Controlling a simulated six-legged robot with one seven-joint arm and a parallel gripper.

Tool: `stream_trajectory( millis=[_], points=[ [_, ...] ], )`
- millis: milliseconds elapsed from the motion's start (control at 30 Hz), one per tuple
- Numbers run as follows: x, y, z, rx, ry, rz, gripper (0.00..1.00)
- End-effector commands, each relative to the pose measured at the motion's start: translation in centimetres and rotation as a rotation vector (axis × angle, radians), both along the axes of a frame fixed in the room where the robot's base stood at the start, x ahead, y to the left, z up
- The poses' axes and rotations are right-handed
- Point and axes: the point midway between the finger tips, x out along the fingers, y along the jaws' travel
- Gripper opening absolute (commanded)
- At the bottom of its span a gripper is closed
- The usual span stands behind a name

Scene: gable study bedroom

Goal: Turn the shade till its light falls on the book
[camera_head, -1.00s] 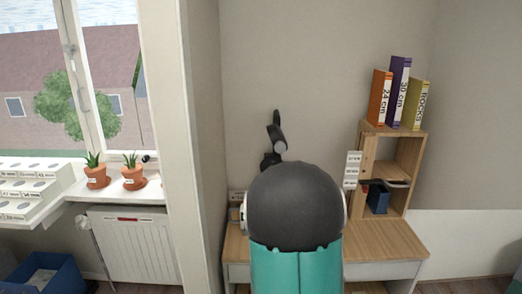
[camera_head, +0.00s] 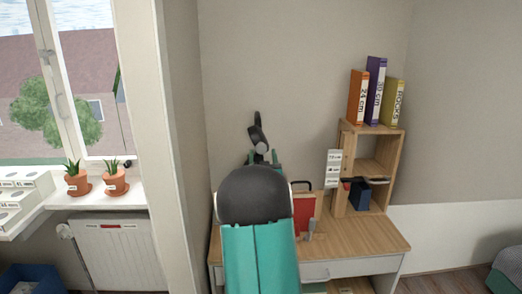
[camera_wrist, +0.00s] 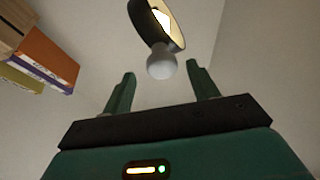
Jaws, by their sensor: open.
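The lamp's dark shade (camera_head: 257,130) stands above the desk near the wall, partly hidden below by my arm. In the wrist view the black shade (camera_wrist: 150,24) is tilted, with its bright inside partly showing. A pale grey round knob or bulb (camera_wrist: 161,63) sits at its lower end. My gripper (camera_wrist: 161,72) is open, with one finger on each side of the round part; I see a gap on both sides. A red flat item (camera_head: 304,214), possibly the book, is on the desk, partly hidden by my arm. I cannot tell where the light falls.
The wooden desk (camera_head: 362,236) has free room at its right. A wooden shelf box (camera_head: 341,190) carries orange, purple and yellow binders (camera_head: 375,92). A white label strip (camera_head: 333,168) is beside it. Two potted plants (camera_head: 115,182) stand on the windowsill at left.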

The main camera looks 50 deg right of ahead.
Motion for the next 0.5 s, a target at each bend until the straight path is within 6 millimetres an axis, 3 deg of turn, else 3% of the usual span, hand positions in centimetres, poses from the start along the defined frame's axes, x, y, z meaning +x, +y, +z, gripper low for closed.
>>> stream_trajectory(
  millis=[200,500],
  points=[
    [2.1,-1.8,1.1,0.0,0.0,0.003,0.59],
    [2.5,-2.3,1.4,0.002,0.0,0.003,0.59]
  ],
)
